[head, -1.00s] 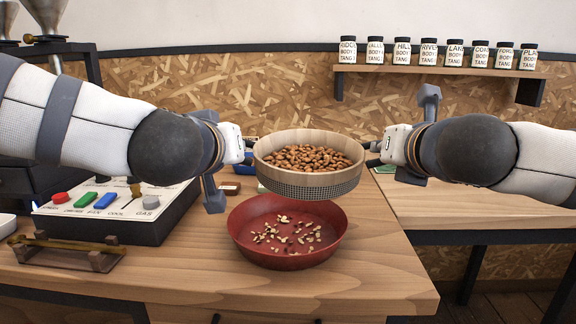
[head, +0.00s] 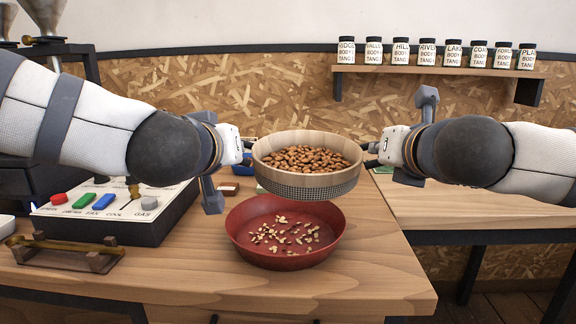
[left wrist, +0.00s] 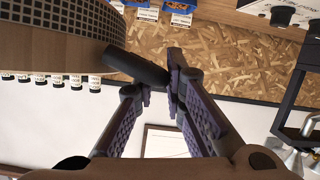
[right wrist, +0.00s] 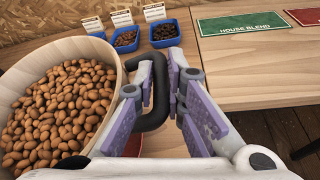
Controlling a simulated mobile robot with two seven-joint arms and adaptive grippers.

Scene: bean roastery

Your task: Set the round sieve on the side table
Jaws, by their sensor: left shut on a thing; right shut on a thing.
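The round sieve (head: 306,182) has a pale wooden rim and a mesh wall, and it is full of brown beans (head: 305,158). It hangs level above a red bowl (head: 286,240), apart from it. My left gripper (head: 247,152) is shut on the sieve's left handle, a dark loop seen in the left wrist view (left wrist: 137,68). My right gripper (head: 369,155) is shut on the right handle, which shows as a dark loop in the right wrist view (right wrist: 157,95). The side table (head: 470,205) stands to the right, its near top bare.
The red bowl holds pale chaff flakes and sits on the wooden counter (head: 370,285). A roaster control panel (head: 115,210) is at the left. A shelf with several labelled jars (head: 430,68) is on the back wall. Blue sample trays (right wrist: 125,38) and a green House Blend mat (right wrist: 240,23) lie behind.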

